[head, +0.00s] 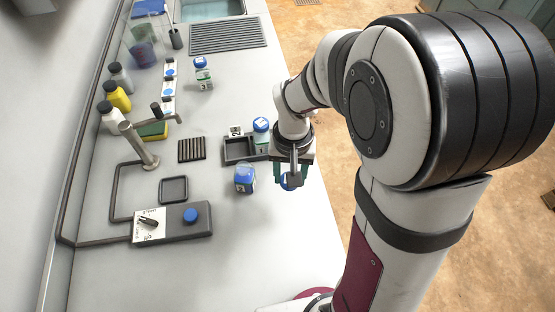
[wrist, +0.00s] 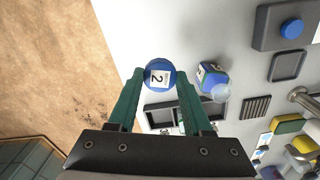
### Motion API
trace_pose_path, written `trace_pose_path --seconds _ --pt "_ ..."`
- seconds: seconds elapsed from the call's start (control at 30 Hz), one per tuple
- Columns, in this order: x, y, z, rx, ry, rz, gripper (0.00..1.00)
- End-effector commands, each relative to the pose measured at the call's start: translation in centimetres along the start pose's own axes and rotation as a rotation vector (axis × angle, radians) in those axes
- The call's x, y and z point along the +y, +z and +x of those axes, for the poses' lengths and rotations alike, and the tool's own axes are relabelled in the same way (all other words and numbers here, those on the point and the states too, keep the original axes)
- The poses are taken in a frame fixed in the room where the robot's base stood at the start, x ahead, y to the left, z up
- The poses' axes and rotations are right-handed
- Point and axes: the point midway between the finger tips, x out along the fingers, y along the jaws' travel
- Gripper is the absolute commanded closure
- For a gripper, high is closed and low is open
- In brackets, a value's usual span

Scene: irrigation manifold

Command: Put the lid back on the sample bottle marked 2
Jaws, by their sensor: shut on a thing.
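My gripper (wrist: 157,84) has its green fingers closed on a round blue lid (wrist: 159,77) whose white label reads 2. In the head view my gripper (head: 291,180) is near the right edge of the counter, and the lid shows only partly there. A blue and white bottle (head: 244,178) stands on the counter just left of my gripper. It also shows in the wrist view (wrist: 213,75), right of the held lid and apart from it; I cannot read its number. Another bottle with a blue lid (head: 261,126) stands at the right side of a dark tray.
The dark tray (head: 228,152) lies beyond my gripper. A bottle marked 3 (head: 203,76) stands farther back. A switch box with a blue button (head: 190,215), a small square tray (head: 173,189) and a ribbed rack (head: 192,150) lie left. The front counter is clear.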

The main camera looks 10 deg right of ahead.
Motion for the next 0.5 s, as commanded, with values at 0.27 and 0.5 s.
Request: trace_pose_path --seconds 0.27,0.5 --pt "-9.1 -3.9 -3.7 0.003 0.000 0.037 1.00" --pt "-11.5 -4.3 -3.9 -0.002 0.001 0.058 1.00"
